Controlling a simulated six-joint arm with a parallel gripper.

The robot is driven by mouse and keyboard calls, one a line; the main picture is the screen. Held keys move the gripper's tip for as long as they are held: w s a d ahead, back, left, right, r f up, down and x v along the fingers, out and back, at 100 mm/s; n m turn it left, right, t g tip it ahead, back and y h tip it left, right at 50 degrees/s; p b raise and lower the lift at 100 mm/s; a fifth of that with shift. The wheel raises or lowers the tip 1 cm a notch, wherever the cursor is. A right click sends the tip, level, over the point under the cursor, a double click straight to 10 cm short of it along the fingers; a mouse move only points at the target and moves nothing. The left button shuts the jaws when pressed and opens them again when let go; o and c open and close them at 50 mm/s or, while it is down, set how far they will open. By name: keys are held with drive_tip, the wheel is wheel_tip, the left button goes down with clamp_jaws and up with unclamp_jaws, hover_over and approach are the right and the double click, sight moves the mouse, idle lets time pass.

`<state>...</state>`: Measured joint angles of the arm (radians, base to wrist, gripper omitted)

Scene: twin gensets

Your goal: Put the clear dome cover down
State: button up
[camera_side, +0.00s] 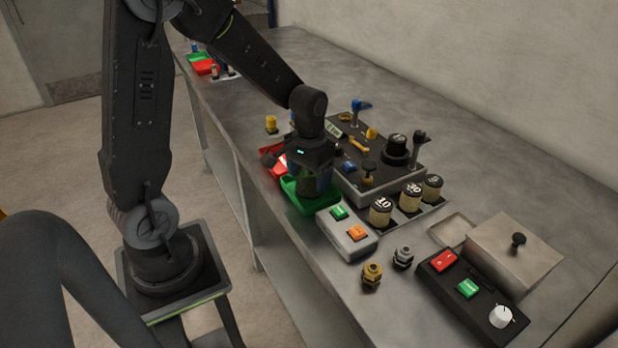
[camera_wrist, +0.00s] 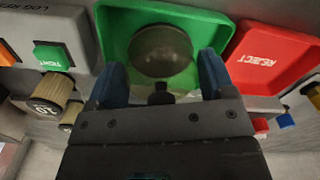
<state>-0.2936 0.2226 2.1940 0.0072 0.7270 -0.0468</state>
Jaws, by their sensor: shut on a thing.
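The clear dome cover (camera_wrist: 160,50) looks like a smoky, see-through round dome in the wrist view. My gripper (camera_wrist: 162,78) is shut on it, with a blue finger on each side. The dome is over the green tray (camera_wrist: 113,30), within its walls in that view. In the side view my gripper (camera_side: 308,186) points down low over the green tray (camera_side: 291,199), and the dome is mostly hidden between the fingers. I cannot tell whether the dome touches the tray floor.
The red REJECT tray (camera_wrist: 262,35) adjoins the green tray. A grey box (camera_side: 346,240) with green and orange buttons stands close in front. A dark control panel (camera_side: 350,190) with knobs and levers lies behind, near several numbered cylinders (camera_side: 410,198). Hex fittings (camera_side: 372,276) stand nearby.

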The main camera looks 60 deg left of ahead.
drive_tip(key=shift+f, duration=0.55)
drive_tip(key=shift+f, duration=0.2)
drive_tip(key=o, duration=0.7)
